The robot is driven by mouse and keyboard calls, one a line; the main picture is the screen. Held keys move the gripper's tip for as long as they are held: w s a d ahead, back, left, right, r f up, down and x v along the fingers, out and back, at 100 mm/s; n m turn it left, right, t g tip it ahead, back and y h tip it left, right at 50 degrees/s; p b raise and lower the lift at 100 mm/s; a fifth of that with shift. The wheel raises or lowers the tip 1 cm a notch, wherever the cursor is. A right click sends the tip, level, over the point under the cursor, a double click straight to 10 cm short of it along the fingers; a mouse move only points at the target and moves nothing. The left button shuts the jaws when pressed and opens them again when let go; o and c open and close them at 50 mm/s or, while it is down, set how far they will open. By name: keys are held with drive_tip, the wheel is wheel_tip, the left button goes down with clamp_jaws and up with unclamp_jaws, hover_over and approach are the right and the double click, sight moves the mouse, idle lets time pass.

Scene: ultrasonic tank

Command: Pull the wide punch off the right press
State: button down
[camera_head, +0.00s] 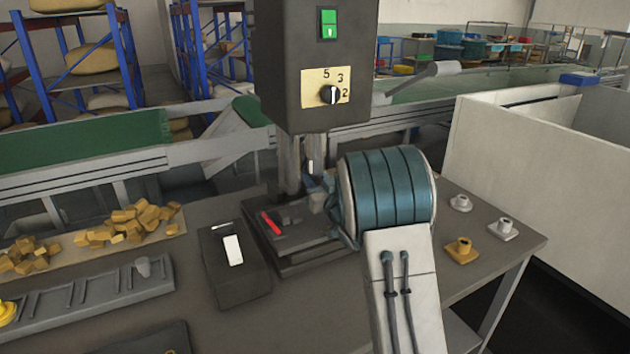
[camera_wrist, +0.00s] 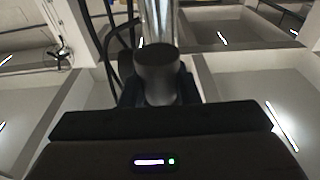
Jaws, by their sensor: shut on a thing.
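The press (camera_head: 318,70) stands upright at the middle of the table in the head view. My gripper (camera_head: 318,186) is under the press head, partly hidden behind my teal wrist. In the wrist view my gripper (camera_wrist: 158,98) is shut around the lower part of a dark round piece, which looks like the wide punch (camera_wrist: 157,68). The punch sits directly below the shiny ram (camera_wrist: 158,22); I see no gap between them. In the head view the punch cannot be made out behind my arm.
A red piece (camera_head: 271,222) lies on the press base. Left are a dark box (camera_head: 228,280) with a white plate, a grey rack (camera_head: 90,296) and yellow-brown blocks (camera_head: 130,222). Small flanged parts (camera_head: 461,250) stand at the right, before a white partition (camera_head: 540,150).

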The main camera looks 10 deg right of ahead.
drive_tip(key=shift+f+b, duration=0.85)
drive_tip(key=shift+b, duration=0.05)
drive_tip(key=shift+f, duration=0.15)
drive_tip(key=shift+s+f+b, duration=0.15)
drive_tip(key=shift+f+b, duration=0.2)
drive_tip(key=shift+b, duration=0.2)
drive_tip(key=shift+s+f+b, duration=0.15)
drive_tip(key=shift+f+b, duration=0.3)
drive_tip(key=shift+b, duration=0.25)
drive_tip(key=shift+a, duration=0.1)
drive_tip(key=shift+s+d+f+b, duration=0.25)
drive_tip(key=shift+s+f+b, duration=0.05)
drive_tip(key=shift+s+b, duration=0.15)
drive_tip(key=s, duration=0.1)
drive_tip(key=s+d+b, duration=0.1)
drive_tip(key=s, duration=0.1)
drive_tip(key=s+d+r+b, duration=0.1)
drive_tip(key=s, duration=0.1)
drive_tip(key=shift+s, duration=0.25)
drive_tip(key=r+b+v, duration=0.1)
drive_tip(key=b+v, duration=0.1)
drive_tip(key=v, duration=0.4)
drive_tip(key=shift+s, duration=0.4)
